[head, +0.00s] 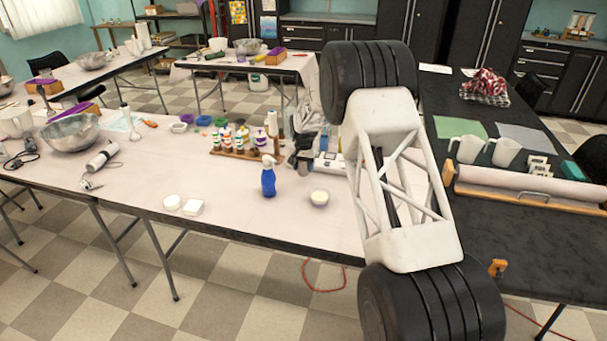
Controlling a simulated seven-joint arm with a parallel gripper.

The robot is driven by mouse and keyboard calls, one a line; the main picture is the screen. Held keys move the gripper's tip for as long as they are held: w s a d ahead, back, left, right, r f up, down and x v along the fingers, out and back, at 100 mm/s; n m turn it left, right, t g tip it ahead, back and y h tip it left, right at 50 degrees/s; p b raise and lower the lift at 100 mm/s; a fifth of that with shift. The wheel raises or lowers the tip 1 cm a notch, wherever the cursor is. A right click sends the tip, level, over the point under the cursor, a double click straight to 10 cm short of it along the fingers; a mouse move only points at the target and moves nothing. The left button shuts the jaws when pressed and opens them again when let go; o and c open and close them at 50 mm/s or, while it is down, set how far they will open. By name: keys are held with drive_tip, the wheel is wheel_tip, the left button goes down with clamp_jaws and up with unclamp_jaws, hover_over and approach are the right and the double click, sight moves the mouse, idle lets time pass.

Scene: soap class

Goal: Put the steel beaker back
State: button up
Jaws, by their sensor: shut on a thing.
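I cannot make out a steel beaker for sure in the head view. Greyish items (304,122) stand close together on the white-covered table (250,212), just left of my arm, too small to name. My arm crosses the right middle of the view, its white link and black joints hiding part of the two tables. My gripper does not show, so what it holds is hidden.
A blue spray bottle (268,177), a small white bowl (319,198) and a bottle rack (236,150) stand on the white table. The white table's front is mostly clear.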

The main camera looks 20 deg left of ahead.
sight(304, 173)
drive_tip(key=shift+f, duration=1.7)
drive_tip(key=shift+f, duration=0.15)
drive_tip(key=o, duration=1)
wheel_tip(304, 173, up, 12)
